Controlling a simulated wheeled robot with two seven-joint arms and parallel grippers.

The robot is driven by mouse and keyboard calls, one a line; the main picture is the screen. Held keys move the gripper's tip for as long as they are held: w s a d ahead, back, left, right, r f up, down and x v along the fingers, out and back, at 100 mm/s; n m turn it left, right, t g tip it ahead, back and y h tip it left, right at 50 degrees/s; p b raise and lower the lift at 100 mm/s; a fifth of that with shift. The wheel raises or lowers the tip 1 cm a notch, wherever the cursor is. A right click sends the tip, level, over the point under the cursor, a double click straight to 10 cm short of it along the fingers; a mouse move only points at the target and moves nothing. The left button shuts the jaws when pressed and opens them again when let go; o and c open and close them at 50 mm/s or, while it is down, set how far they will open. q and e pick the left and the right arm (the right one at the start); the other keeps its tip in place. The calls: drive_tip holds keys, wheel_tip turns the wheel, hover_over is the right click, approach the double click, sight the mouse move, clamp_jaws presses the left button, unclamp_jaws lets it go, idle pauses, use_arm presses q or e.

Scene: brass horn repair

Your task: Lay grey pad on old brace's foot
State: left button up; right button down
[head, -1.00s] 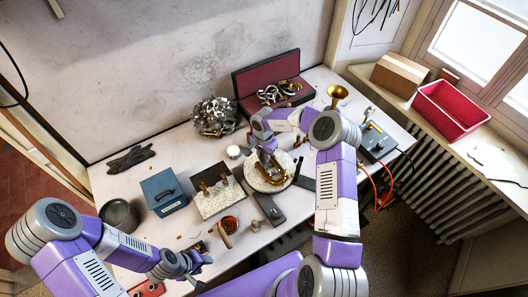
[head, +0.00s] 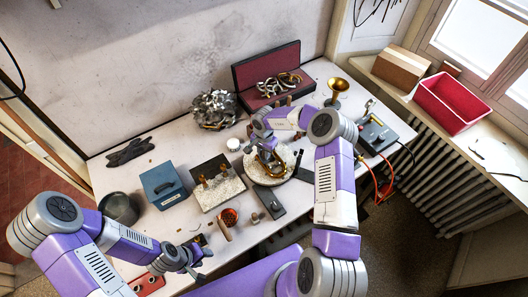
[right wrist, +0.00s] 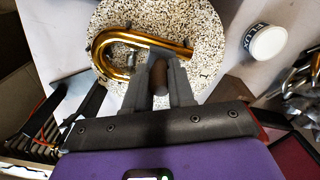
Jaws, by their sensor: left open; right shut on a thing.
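A bent brass tube (right wrist: 145,42) lies on a round speckled disc (right wrist: 205,25); in the head view the disc (head: 286,181) is at the bench's middle. A small metal fitting, perhaps the old brace, shows inside the tube's bend, partly hidden. I cannot make out the grey pad for certain. My left gripper (head: 198,266) is open and empty near the bench's front edge.
A white flux jar (right wrist: 268,42) stands beside the disc. A lined case (head: 268,69) and brass bell (head: 338,86) are behind.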

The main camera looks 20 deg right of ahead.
drive_tip(key=shift+f, duration=0.4)
drive_tip(key=shift+c, duration=2)
unclamp_jaws()
drive_tip(key=shift+r+p, duration=0.65)
drive_tip(key=shift+r, duration=2.9)
